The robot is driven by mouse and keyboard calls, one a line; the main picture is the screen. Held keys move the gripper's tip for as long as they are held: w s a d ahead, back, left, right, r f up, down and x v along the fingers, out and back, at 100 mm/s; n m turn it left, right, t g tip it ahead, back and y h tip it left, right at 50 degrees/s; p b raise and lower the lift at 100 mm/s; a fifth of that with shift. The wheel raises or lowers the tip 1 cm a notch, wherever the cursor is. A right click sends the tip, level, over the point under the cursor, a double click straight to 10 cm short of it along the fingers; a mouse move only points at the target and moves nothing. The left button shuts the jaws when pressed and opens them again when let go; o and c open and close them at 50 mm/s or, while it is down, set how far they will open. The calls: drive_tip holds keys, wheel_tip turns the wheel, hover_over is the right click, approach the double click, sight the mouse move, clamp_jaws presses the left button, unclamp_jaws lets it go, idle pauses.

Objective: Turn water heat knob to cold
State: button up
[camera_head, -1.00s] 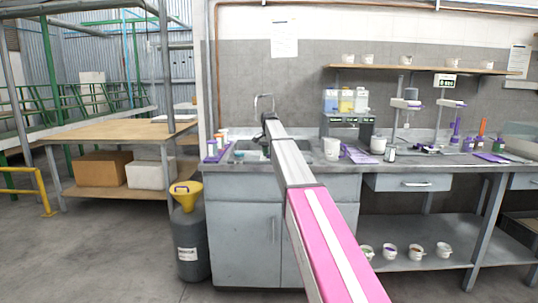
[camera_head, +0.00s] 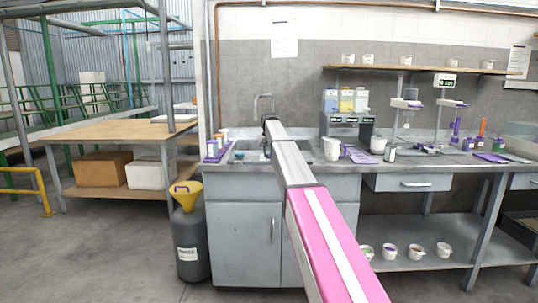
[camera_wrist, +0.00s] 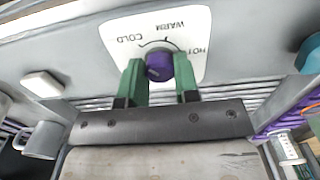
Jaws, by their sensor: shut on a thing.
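The purple water heat knob (camera_wrist: 158,66) shows in the wrist view on a white dial plate (camera_wrist: 122,27) marked COLD, WARM and HOT. The lettering appears upside down, with COLD at left, WARM at top and HOT at right. My gripper (camera_wrist: 158,72) has one green finger on each side of the knob and is shut on it. Which mark the knob points to is not clear. In the head view my arm reaches to the sink (camera_head: 247,145), and the knob and fingers are hidden there.
A tap (camera_head: 263,101) rises behind the sink. A white jug (camera_head: 332,148) and bottles stand on the counter to the right, and small containers (camera_head: 217,146) to the left. A grey drum with a yellow funnel (camera_head: 187,195) stands on the floor at the left.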

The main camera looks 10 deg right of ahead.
sight(269, 154)
drive_tip(key=o, duration=0.9)
drive_tip(key=shift+r, duration=0.1)
wheel_tip(269, 154, up, 11)
drive_tip(key=shift+f, duration=0.2)
